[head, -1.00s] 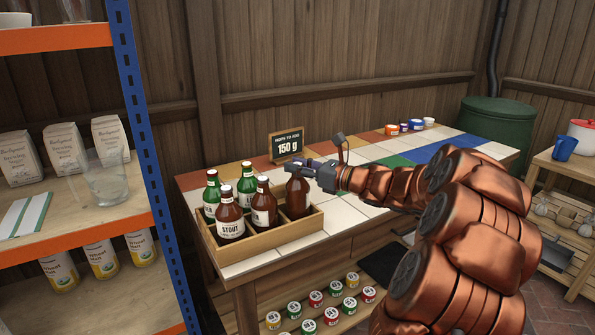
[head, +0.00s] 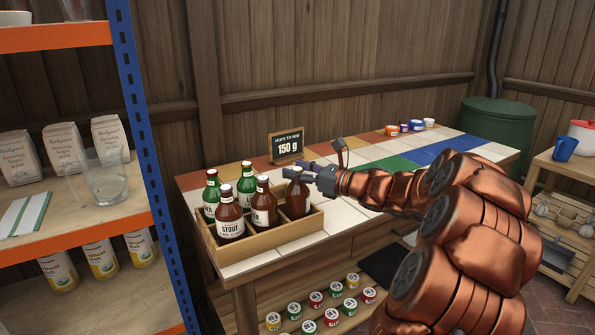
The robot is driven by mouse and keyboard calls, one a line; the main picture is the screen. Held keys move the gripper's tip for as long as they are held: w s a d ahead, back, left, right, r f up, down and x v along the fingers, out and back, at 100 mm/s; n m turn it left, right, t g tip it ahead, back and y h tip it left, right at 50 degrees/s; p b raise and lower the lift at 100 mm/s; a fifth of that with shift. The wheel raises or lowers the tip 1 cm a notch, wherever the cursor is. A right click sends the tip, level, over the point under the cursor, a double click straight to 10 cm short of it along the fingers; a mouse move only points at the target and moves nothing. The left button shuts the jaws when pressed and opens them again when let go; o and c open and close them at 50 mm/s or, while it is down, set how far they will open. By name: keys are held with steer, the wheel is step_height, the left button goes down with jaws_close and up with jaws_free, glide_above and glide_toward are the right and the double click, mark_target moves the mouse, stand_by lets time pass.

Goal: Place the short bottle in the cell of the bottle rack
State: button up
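The bottle rack (head: 262,241) is a light wooden crate at the near left of the tiled counter. A short brown bottle with a pale cap (head: 296,197) stands upright in its right-hand part, lower body hidden by the rack wall. My gripper (head: 312,170) is just right of and above the bottle's neck. Its fingers look spread and apart from the bottle, though they are small here. Brown bottles with pale labels (head: 230,218) and green bottles (head: 211,194) stand in the left part of the rack.
Small colored tubs (head: 404,127) sit at the counter's far end. An orange and blue shelf unit (head: 143,150) rises at the left. The tiles right of the rack are clear.

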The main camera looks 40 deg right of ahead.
steer(key=shift+r, duration=0.15)
steer(key=shift+r+p, duration=0.15)
steer(key=shift+p, duration=0.3)
steer(key=b+v, duration=0.1)
steer(key=v, duration=1.1)
steer(key=shift+f, duration=0.25)
